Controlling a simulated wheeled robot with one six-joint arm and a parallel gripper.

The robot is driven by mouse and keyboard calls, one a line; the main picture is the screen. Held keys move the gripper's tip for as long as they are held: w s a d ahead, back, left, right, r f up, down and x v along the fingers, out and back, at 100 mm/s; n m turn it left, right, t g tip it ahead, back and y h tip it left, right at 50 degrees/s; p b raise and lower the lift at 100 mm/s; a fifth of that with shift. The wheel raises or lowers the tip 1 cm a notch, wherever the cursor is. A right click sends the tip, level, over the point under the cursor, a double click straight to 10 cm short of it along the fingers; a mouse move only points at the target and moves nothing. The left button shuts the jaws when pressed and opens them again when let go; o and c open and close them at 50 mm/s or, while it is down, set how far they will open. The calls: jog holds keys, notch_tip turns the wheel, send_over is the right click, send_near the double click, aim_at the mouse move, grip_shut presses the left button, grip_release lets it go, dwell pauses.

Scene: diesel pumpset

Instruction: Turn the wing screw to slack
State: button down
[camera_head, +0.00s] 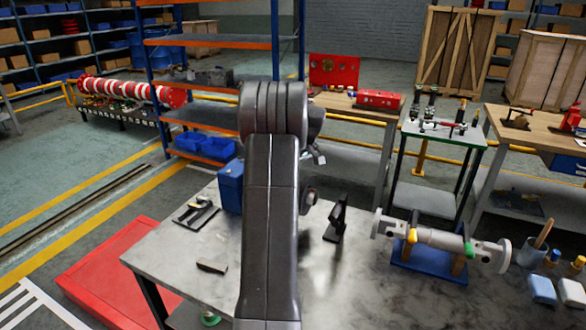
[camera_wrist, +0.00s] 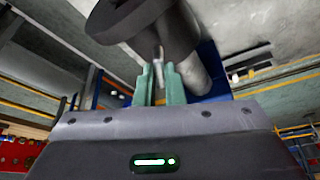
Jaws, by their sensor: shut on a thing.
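In the wrist view, my gripper (camera_wrist: 159,72) has its two pale green fingers closed on a small light-grey piece, which I take to be the wing screw (camera_wrist: 158,58). Only a narrow part of the screw shows between the fingertips, so its wings and how far it is turned cannot be made out. Just beyond the fingertips is a dark grey round part (camera_wrist: 130,22) with a grey cylinder beside it. In the head view my arm covers the gripper and the screw. A small round dark part (camera_head: 308,197) shows at the arm's right edge.
The grey bench top (camera_head: 345,285) has free room at the front. A blue box (camera_head: 230,187) stands left of my arm. A black bracket (camera_head: 336,222) and a grey pipe piece on a blue stand (camera_head: 438,239) are to the right. A grey cup (camera_head: 531,253) is farther right.

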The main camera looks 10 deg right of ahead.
dwell(0.3)
jog(key=c, duration=1.5)
grip_release()
jog(key=b+v, duration=0.1)
jog(key=v, duration=1.2)
jog(key=shift+s+d+r+b, duration=0.1)
jog(key=shift+s+r+b, duration=0.1)
jog(key=shift+r+b, duration=0.15)
jog(key=p+x, duration=0.1)
jog(key=x, duration=1.3)
jog(key=shift+p, duration=0.35)
jog(key=shift+r, duration=0.15)
